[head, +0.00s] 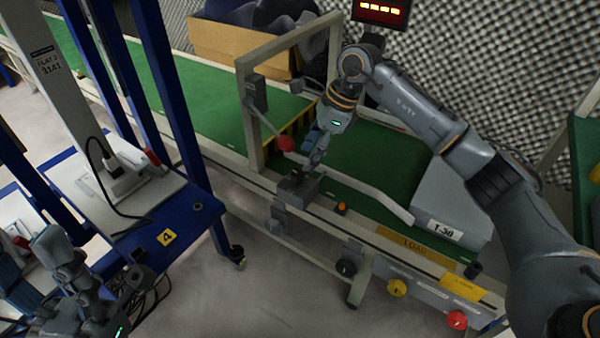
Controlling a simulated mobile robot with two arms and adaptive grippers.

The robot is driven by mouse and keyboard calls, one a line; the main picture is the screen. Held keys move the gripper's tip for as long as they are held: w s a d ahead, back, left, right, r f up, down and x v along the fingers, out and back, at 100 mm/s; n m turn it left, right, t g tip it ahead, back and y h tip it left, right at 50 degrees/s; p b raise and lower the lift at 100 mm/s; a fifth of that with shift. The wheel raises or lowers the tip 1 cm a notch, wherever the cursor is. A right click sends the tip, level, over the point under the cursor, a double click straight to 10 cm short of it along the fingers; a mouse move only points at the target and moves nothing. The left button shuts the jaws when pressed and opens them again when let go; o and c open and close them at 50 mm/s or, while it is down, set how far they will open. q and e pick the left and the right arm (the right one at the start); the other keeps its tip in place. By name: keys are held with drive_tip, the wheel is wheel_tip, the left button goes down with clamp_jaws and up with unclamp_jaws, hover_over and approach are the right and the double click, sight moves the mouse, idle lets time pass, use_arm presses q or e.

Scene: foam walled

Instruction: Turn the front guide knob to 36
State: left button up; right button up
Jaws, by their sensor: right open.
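A black knob (346,268) sits lower on the front panel; no label names either as the front guide knob. My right gripper (311,168) is open, pointing down just above the grey block. Its fingers overlap the block's top, so I cannot tell whether they touch. My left gripper (62,262) is low at the left, far from the conveyor; its finger opening is unclear.
A yellow knob (397,288) and a red button (457,320) are on the front panel. A blue-framed stand (175,220) is left.

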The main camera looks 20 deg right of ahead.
sight(298, 173)
drive_tip(key=b+x, duration=0.1)
drive_tip(key=x, duration=0.5)
drive_tip(key=shift+a, duration=0.1)
drive_tip(key=shift+c, duration=0.4)
clamp_jaws()
